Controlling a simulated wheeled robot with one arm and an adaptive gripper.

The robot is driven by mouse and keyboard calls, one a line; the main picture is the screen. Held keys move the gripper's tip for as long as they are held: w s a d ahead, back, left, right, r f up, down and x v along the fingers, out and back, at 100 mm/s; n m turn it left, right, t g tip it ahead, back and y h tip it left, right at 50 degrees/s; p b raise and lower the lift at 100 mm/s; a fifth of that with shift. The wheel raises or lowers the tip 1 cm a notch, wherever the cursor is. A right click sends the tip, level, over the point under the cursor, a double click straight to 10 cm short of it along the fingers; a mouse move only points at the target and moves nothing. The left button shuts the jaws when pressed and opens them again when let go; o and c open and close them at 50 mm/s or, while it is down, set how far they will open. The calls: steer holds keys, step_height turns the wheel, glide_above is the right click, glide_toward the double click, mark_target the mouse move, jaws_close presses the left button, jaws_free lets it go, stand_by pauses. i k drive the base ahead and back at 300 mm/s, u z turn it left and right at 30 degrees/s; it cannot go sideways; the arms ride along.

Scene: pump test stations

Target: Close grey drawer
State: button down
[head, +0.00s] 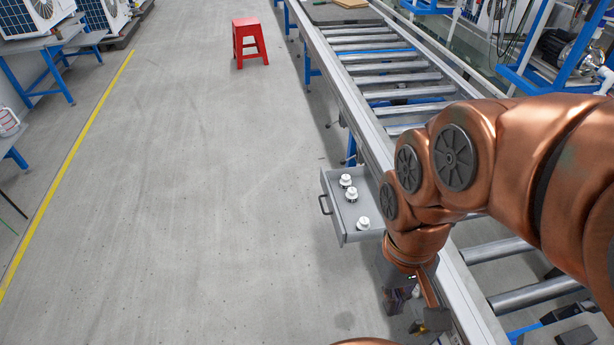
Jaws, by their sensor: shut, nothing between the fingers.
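The grey drawer (354,237) sticks out to the left from under the side rail of the roller conveyor, pulled open. Its dark handle (325,205) is on the left front face. Several small white round parts (362,223) lie inside it. My gripper (418,320) is shut and empty, pointing down, below and right of the drawer in the picture and apart from it. My copper-coloured arm hides the drawer's right side, and the fingertips are small and partly dark.
The roller conveyor (385,66) runs along the right. A red stool (250,42) stands on the floor near the top. A blue-legged bench (40,42) with white units is at upper left. The grey floor (190,180) left of the drawer is clear, with a yellow line (68,168).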

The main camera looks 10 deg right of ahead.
mark_target(344, 216)
steer(key=u, duration=0.75)
steer(key=i, duration=1.15)
steer(key=u, duration=0.85)
